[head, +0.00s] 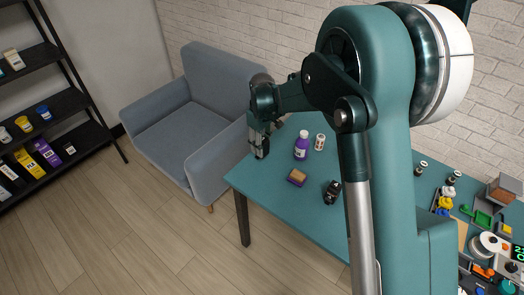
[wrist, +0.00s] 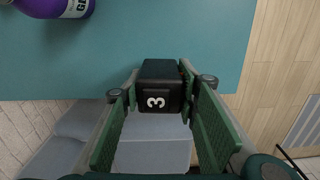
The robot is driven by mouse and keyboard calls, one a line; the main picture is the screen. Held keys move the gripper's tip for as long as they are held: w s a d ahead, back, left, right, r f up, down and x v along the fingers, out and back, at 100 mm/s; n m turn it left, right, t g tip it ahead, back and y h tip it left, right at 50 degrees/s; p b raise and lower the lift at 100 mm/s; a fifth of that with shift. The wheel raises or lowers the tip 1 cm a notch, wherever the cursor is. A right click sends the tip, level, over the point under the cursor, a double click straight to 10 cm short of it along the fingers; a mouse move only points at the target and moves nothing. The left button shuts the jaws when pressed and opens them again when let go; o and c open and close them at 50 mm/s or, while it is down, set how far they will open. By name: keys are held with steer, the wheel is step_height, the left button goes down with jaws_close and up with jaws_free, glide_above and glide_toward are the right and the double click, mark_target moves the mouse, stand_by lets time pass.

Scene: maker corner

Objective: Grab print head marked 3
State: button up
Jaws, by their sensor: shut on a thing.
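The print head marked 3 (wrist: 160,88) is a black block with a white "3" on the face toward the wrist camera. In the wrist view it sits between the green finger pads of my gripper (wrist: 160,100), which is shut on it. In the head view my gripper (head: 260,146) hangs by the far left edge of the teal table (head: 262,190), in front of the armchair. The print head is hard to make out there, small and dark at the fingertips. I cannot tell its exact height against the table top.
On the table stand a purple bottle (head: 301,147), a white spotted cylinder (head: 320,142), a brown-topped block (head: 297,177) and a black object (head: 332,191). A grey armchair (head: 175,130) is beyond the table's left edge. Several small items crowd the right end. A shelf (head: 70,103) is far left.

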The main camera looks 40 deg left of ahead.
steer(key=shift+r+p, duration=0.3)
steer(key=shift+r, duration=2.2)
